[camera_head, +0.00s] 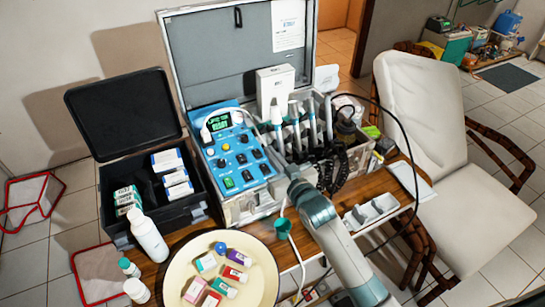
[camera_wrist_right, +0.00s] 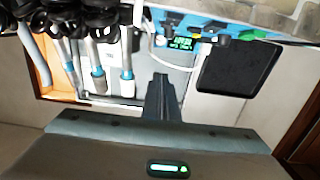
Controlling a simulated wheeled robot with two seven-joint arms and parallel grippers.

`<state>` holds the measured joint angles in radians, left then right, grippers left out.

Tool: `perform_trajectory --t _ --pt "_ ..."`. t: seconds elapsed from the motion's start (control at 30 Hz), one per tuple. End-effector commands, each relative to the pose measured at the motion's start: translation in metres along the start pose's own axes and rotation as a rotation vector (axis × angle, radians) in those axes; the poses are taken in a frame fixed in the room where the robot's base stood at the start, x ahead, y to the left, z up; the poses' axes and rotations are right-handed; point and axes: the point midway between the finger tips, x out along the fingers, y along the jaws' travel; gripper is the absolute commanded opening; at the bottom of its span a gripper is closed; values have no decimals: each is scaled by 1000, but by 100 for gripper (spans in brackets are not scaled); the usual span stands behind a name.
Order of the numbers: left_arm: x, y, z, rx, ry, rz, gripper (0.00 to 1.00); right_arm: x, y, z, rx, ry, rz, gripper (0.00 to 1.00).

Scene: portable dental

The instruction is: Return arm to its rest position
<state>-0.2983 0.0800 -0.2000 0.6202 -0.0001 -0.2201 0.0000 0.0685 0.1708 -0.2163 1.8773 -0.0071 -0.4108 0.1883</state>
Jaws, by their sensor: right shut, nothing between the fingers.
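My right arm comes in from the lower right in the head view. Its gripper (camera_head: 296,172) is at the front of the open metal case (camera_head: 240,213), just right of the blue control unit (camera_head: 237,150). In the right wrist view the fingers (camera_wrist_right: 161,82) are together and empty. That view appears upside down, with the case's handpieces (camera_wrist_right: 97,75) at the left and part of the blue unit (camera_wrist_right: 185,28) at the top. The head view also shows the handpieces (camera_head: 296,120) upright in the case. My left gripper is in neither view.
A cream plate (camera_head: 182,253) with several small coloured items lies at the front. A black case (camera_head: 125,112) with boxes stands left, beside a white bottle (camera_head: 149,236). A grey tray (camera_head: 371,210) lies right of my arm. A black hose (camera_head: 412,150) loops near a white chair (camera_head: 425,105).

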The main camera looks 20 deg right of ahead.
Motion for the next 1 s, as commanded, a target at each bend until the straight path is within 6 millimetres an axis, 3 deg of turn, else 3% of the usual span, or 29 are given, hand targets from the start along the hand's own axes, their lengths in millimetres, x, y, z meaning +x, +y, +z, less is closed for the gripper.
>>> perform_trajectory --t 0.7,0.87,1.0 --pt "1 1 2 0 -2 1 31 -7 0 3 0 -13 2 0" --pt "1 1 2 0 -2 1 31 -28 -2 28 1 -99 14 0" --pt "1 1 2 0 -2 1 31 -70 -5 69 1 -255 33 0"
